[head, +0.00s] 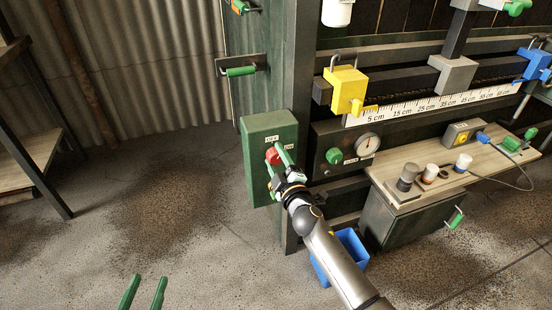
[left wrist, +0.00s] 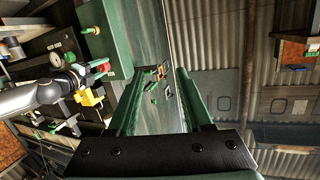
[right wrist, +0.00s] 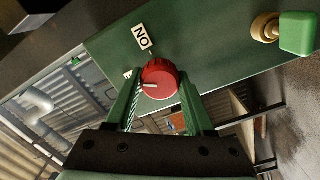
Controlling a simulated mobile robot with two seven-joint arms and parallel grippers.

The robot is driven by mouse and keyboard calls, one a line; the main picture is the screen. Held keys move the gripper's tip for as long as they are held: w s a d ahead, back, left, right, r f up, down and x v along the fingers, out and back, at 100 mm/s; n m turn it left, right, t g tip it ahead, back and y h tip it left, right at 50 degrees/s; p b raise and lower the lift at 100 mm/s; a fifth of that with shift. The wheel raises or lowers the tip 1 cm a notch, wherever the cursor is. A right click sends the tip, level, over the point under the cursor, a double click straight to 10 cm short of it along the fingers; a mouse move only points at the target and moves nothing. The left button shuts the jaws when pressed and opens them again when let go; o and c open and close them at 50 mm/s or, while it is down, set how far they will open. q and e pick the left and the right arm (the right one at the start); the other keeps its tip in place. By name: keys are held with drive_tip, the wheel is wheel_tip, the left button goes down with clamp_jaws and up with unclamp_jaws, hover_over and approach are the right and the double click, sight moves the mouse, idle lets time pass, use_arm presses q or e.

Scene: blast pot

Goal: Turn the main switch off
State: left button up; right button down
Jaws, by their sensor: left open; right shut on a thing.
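The main switch is a red knob (head: 273,156) on a green box (head: 268,128) with OFF and ON labels. My right gripper (head: 280,164) is shut on the knob. In the right wrist view, the knob (right wrist: 160,78) sits between the green fingertips (right wrist: 158,95). Its white mark points left, roughly towards a label (right wrist: 128,73) partly hidden by a finger; the ON label (right wrist: 142,36) is above the knob. The left wrist view shows the knob (left wrist: 103,67) from the side. My left gripper (head: 144,290) is open and empty, low over the floor.
A gauge panel (head: 345,150), a yellow block (head: 347,90) and a ruler (head: 430,105) are right of the box. A wooden-topped bench (head: 400,165) and a blue bin (head: 350,245) stand nearby. A shelf (head: 30,155) is at left. Floor between is clear.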

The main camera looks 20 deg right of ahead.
drive_tip(key=n, duration=0.3)
drive_tip(key=shift+n, duration=1.3)
use_arm(q)
drive_tip(key=shift+w+r, duration=0.15)
drive_tip(key=shift+r, duration=0.35)
drive_tip(key=shift+f, duration=0.2)
use_arm(e)
drive_tip(key=shift+n, duration=0.4)
drive_tip(key=c, duration=0.5)
unclamp_jaws()
use_arm(q)
drive_tip(key=shift+r, duration=0.15)
use_arm(e)
drive_tip(key=shift+o, duration=1.2)
